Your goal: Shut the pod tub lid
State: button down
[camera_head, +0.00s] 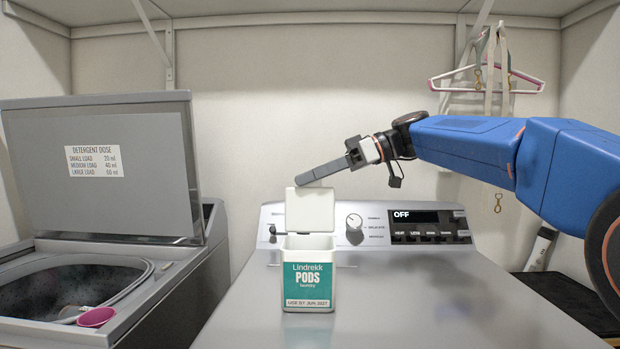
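The pod tub (308,279), white with a teal "Lindrekk PODS" label, stands upright on the grey machine top near the middle of the camera_head view. Its white lid (311,210) stands raised, upright at the tub's back edge, so the tub is open. What is inside the tub cannot be seen. My gripper (301,181) reaches in from the right, with its fingers pointing left and slightly down at the lid's top edge. Whether it touches the lid I cannot tell. The fingers show as one bar from the side, so their opening is unclear.
The machine's control panel (405,226) with a knob and "OFF" display is behind the tub. The machine top right of the tub is clear.

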jog(key=shift+s, duration=0.2)
dwell(0.5)
jog(key=shift+s+r+n+t, duration=0.15)
jog(key=shift+s+n+t, duration=0.25)
jog(key=shift+s, duration=0.15)
jog(key=s+f+n+t, duration=0.4)
jog(key=s+f+n, duration=0.2)
jog(key=s+f, duration=0.3)
jog(key=shift+s+a+f+n+y, duration=0.15)
jog(key=shift+s+f+n+y, duration=0.2)
jog(key=shift+s, duration=1.9)
jog(key=shift+f, duration=0.15)
jog(key=c, duration=2)
grip_release()
